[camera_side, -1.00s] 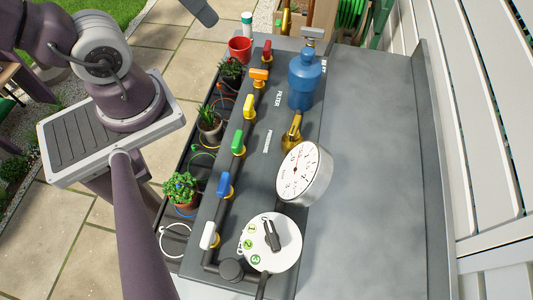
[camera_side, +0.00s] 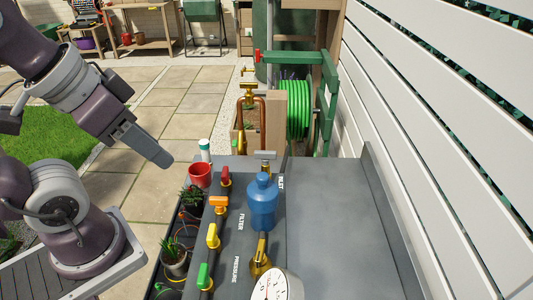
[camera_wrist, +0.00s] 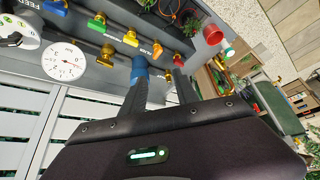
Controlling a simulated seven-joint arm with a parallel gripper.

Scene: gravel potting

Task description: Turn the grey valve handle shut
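The grey valve handle (camera_side: 265,154) is a flat T-shaped bar at the far end of the grey bench, by the INLET label, just beyond the blue filter bottle (camera_side: 262,200). It lies crosswise in the side view. My gripper (camera_side: 163,158) hangs in the air to the left of the handle, clear of it and of the bench. In the wrist view my gripper (camera_wrist: 160,72) has its two dark fingers apart with a gap between them, and holds nothing that I can see. The blue filter (camera_wrist: 139,68) shows behind the left finger. I cannot make out the grey handle there.
A row of coloured valve handles, including red (camera_side: 225,175), orange (camera_side: 218,203), yellow (camera_side: 212,236) and green (camera_side: 203,276), runs along the bench's left side. A red pot (camera_side: 200,176) and plants stand beside it. A white gauge (camera_side: 276,286) is in front. The bench's right side is clear.

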